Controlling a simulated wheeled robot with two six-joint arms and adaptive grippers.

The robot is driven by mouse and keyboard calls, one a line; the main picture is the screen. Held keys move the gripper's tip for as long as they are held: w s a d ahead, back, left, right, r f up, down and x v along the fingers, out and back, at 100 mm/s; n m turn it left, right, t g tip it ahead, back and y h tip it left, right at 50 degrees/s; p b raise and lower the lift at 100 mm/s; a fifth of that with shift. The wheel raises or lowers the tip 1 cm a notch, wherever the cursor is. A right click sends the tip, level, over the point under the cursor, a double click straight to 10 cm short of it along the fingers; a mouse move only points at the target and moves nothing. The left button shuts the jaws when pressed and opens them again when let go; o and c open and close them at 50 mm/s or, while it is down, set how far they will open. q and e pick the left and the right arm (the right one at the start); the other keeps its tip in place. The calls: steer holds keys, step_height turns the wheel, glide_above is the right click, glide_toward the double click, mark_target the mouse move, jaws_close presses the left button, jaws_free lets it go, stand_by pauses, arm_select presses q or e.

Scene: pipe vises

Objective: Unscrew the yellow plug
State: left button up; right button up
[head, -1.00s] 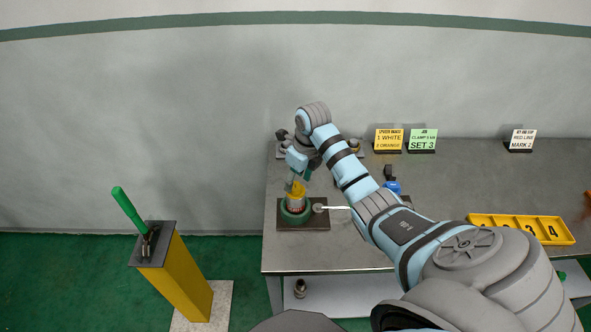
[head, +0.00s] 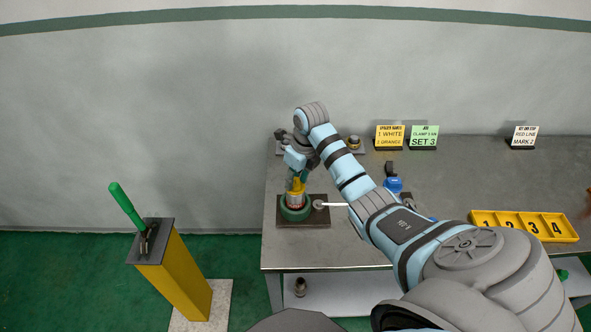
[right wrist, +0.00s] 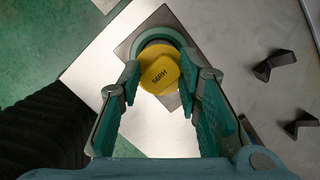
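The yellow plug (head: 296,190) sits upright in the top of a metal pipe held in a green ring-shaped vise (head: 295,213) on a dark base plate. My left gripper is out of view.
A light bar handle (head: 333,205) sticks out right of the vise. A blue-topped fitting (head: 393,185), a yellow numbered tray (head: 523,226) and several sign cards (head: 424,138) are farther right. A yellow post (head: 180,282) with a green-handled tool (head: 127,206) stands left of the table.

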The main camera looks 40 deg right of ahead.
jaws_close()
steer(key=n+b, duration=0.2)
steer(key=n, duration=0.2)
steer(key=n+g+y+b, duration=0.1)
steer(key=n+b, duration=0.1)
steer(key=n, duration=0.3)
steer(key=shift+f+n+y+b, duration=0.2)
steer(key=shift+n+y+b, duration=0.1)
steer(key=shift+b, duration=0.05)
steer(key=n+b, duration=0.1)
steer(key=n, duration=0.2)
steer(key=shift+g, duration=0.4)
steer(key=shift+r+n+b, duration=0.15)
steer(key=shift+n+b, duration=0.15)
steer(key=shift+n, duration=0.5)
steer(key=shift+r, duration=0.1)
steer(key=shift+n, duration=0.3)
